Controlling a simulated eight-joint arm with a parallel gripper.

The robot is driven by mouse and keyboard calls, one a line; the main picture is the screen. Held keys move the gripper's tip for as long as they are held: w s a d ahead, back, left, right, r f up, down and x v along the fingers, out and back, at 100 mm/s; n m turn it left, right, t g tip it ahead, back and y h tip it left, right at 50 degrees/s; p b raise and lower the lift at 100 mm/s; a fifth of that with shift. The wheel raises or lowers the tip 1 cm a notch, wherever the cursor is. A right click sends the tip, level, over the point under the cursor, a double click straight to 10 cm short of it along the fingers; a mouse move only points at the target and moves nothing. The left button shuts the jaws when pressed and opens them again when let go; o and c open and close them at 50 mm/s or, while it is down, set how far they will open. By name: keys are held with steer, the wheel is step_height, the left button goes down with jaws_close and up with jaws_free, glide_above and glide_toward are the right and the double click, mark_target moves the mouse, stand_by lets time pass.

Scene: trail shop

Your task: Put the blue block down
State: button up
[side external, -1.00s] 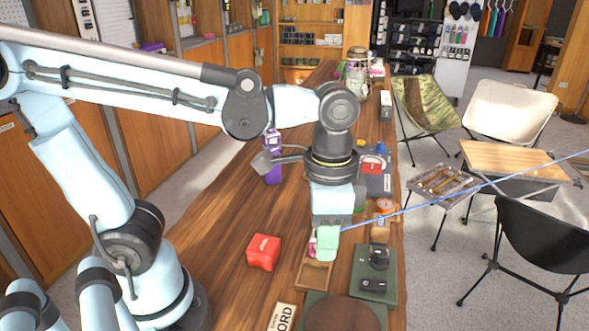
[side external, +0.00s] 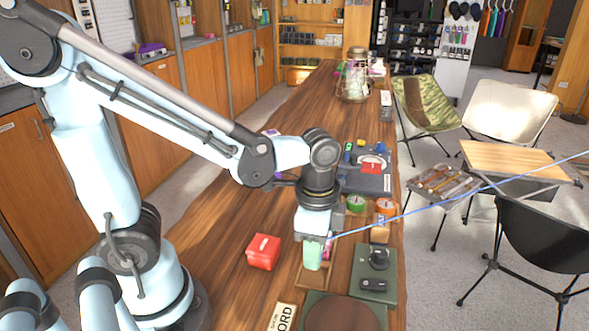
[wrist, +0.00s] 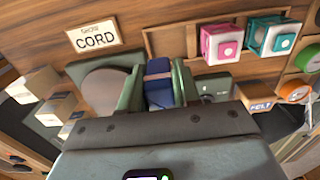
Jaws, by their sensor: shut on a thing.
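My gripper (wrist: 158,88) is shut on the blue block (wrist: 158,72), held between its two green fingers in the wrist view. A brown band shows across the block. In the side view my gripper (side external: 313,254) points down over the small wooden tray (side external: 312,285), and the fingers hide the block. The tray also shows in the wrist view (wrist: 180,42), with the block in front of its left end. A pink block (wrist: 221,43) and a teal block (wrist: 270,36) sit toward its right. Whether the held block touches the tray I cannot tell.
A red box (side external: 263,252) stands left of the tray on the wooden counter. A green mat (side external: 362,289) with dark items lies to the right. A CORD sign (wrist: 95,36) and a green board with a round brown top (side external: 335,316) are near. Counter left of the red box is clear.

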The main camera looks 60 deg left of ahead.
mark_target(313, 278)
steer(key=shift+w+a+f, duration=0.45)
steer(key=shift+a+f, duration=0.05)
steer(key=shift+f, duration=1.95)
steer(key=shift+f, duration=0.6)
steer(key=o, duration=1)
steer(key=shift+o, duration=0.2)
steer(key=shift+r, duration=6.5)
steer(key=shift+w+a+f+n+t, duration=0.1)
steer(key=shift+w+a+n+t, duration=0.15)
steer(key=shift+a+n+t, duration=0.8)
steer(key=shift+w+a+n+t, duration=0.2)
steer(key=shift+a+n+t, duration=0.15)
steer(key=shift+n+t, duration=1.3)
steer(key=shift+w+a+f+n+t, duration=0.1)
steer(key=shift+w+a+n+t, duration=0.15)
steer(key=shift+a+n+t, duration=1.05)
steer(key=shift+d+n+g, duration=0.4)
steer(key=shift+d+n, duration=0.1)
steer(key=shift+d, duration=0.1)
